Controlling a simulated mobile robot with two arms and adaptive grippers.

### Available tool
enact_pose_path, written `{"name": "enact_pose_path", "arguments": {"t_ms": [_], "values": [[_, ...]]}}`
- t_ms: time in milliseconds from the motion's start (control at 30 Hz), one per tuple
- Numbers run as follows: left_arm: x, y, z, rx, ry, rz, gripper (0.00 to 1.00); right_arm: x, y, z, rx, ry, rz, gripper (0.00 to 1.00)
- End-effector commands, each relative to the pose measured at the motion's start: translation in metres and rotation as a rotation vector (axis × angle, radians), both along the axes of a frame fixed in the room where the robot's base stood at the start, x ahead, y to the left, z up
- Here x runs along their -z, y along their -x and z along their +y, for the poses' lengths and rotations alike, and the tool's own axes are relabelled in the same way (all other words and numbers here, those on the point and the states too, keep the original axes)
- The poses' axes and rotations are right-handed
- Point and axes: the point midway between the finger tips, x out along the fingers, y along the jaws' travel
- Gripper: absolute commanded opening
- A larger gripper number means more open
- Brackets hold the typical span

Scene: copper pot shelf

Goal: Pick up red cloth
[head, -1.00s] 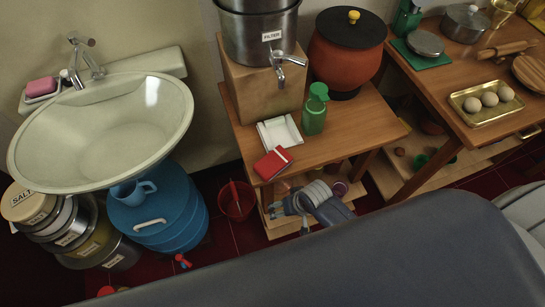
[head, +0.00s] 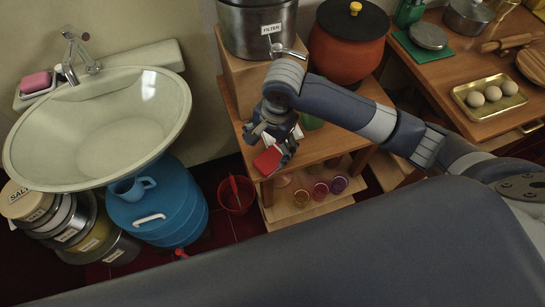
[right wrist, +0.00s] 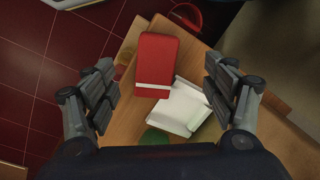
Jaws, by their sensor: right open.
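The red cloth (head: 266,161) is a folded red block with a white band, at the front left corner of the small wooden table (head: 333,148). My right gripper (head: 267,147) is open above it and partly hides it in the head view. In the right wrist view the cloth (right wrist: 156,60) lies between and slightly beyond the open fingers (right wrist: 160,82), with nothing between them. It rests partly against a white square dish (right wrist: 184,108). My left gripper is not in view.
A steel water filter (head: 258,30) on a wooden block and a terracotta pot (head: 340,55) stand behind. A green bottle (head: 311,121) is mostly hidden by my arm. A red bucket (head: 237,196) and blue barrel (head: 160,212) stand on the floor to the left.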

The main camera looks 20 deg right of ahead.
Motion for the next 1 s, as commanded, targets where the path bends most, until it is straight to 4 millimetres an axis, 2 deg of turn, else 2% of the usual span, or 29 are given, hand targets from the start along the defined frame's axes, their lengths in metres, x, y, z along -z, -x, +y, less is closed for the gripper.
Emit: {"name": "enact_pose_path", "arguments": {"t_ms": [100,267,500,767,1000], "values": [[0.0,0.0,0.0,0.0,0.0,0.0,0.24,-0.014,-0.008,-0.019,0.136,0.052,0.03,0.78],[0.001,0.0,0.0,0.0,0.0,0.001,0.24,-0.016,-0.009,-0.028,0.22,0.079,0.052,0.78],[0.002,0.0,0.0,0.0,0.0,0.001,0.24,0.02,-0.011,-0.028,0.229,0.081,0.056,0.78],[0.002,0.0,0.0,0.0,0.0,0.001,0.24,0.041,-0.013,-0.027,0.227,0.08,0.053,0.78],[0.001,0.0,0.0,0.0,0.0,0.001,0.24,0.076,-0.021,-0.025,0.226,0.079,0.052,0.78]]}}
